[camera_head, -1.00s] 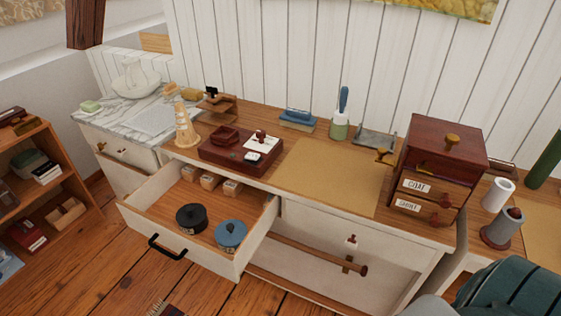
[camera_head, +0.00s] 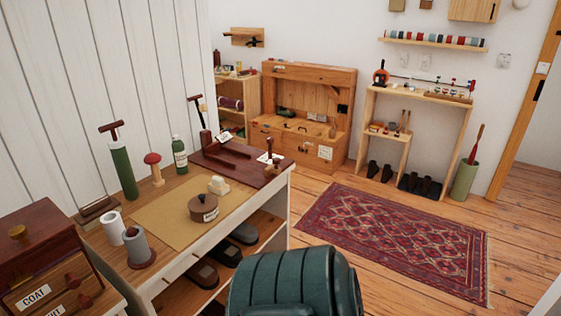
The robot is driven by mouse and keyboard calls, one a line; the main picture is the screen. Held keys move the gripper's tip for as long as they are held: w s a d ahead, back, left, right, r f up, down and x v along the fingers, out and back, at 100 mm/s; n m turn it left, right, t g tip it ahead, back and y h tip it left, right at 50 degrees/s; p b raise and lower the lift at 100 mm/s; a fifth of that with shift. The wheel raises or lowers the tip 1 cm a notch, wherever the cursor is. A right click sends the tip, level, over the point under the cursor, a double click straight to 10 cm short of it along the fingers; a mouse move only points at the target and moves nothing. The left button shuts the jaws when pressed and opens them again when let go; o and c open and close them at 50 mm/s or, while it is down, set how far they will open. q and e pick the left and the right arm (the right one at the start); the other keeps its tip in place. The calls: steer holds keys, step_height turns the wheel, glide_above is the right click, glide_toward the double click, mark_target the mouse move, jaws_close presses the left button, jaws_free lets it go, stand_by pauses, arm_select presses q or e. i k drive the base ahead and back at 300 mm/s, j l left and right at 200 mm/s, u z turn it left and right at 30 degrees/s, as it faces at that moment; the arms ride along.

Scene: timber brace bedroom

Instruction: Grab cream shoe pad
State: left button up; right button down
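A small cream-coloured pad-like block (camera_head: 218,186) with a raised top lies on the tan mat (camera_head: 160,221) on the wooden bench. It looks like the cream shoe pad, but it is small in the picture. A round brown lidded tin (camera_head: 204,208) with a white label stands just in front of it. Neither of my grippers shows in the head view, so their state and distance from the pad are hidden.
A teal ribbed rounded object (camera_head: 293,284) stands in front of the bench. A white roll (camera_head: 114,227), grey cone (camera_head: 139,247), green bottle (camera_head: 180,156) and red-brown tray (camera_head: 235,161) surround the mat. Dark shoes (camera_head: 228,252) sit below. The patterned rug (camera_head: 395,240) is clear.

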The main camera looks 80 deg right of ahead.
mark_target(217, 186)
steer(key=z, duration=2.2)
